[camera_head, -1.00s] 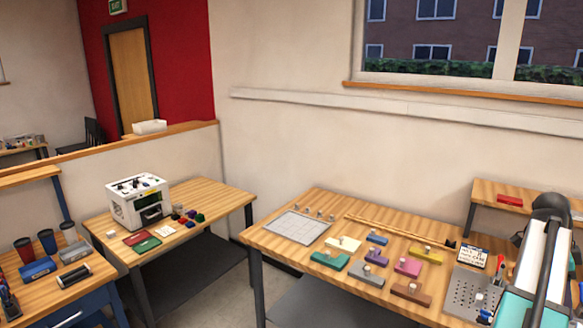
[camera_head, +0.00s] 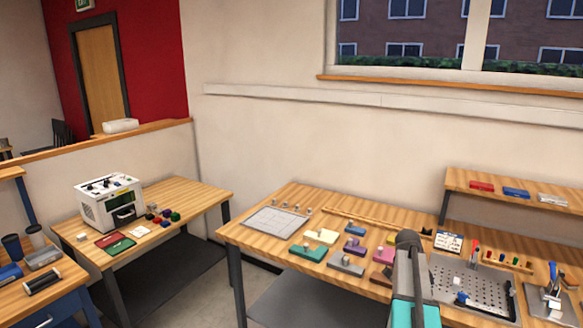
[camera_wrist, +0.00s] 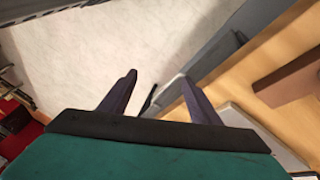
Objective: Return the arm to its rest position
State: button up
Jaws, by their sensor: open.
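My arm (camera_head: 408,285), with a teal section and a dark rounded top, rises at the bottom right of the head view, in front of the wooden bench (camera_head: 262,243). My gripper (camera_wrist: 157,77) shows in the wrist view with its two dark fingers apart and nothing between them. It points past the bench edge, with pale floor (camera_wrist: 95,50) behind its fingers. The gripper cannot be made out in the head view.
Several coloured blocks, such as a green one (camera_head: 307,252), and a perforated plate (camera_head: 480,283) are on the bench near my arm. A wooden shelf (camera_head: 515,195) stands behind. A white printer-like machine (camera_head: 109,203) is on the left table. Floor shows between the tables.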

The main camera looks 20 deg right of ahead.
jog(key=s+a+f+n+g+b, duration=0.3)
jog(key=a+f+n, duration=0.5)
jog(key=a+f, duration=1.9)
jog(key=s+a+f+n+t+y+b, duration=0.1)
jog(key=s+a+f+n+y+b, duration=0.1)
jog(key=s+a+f+n, duration=1.3)
jog(key=s+a+f+b, duration=0.1)
jog(key=a, duration=0.3)
jog(key=shift+t, duration=0.3)
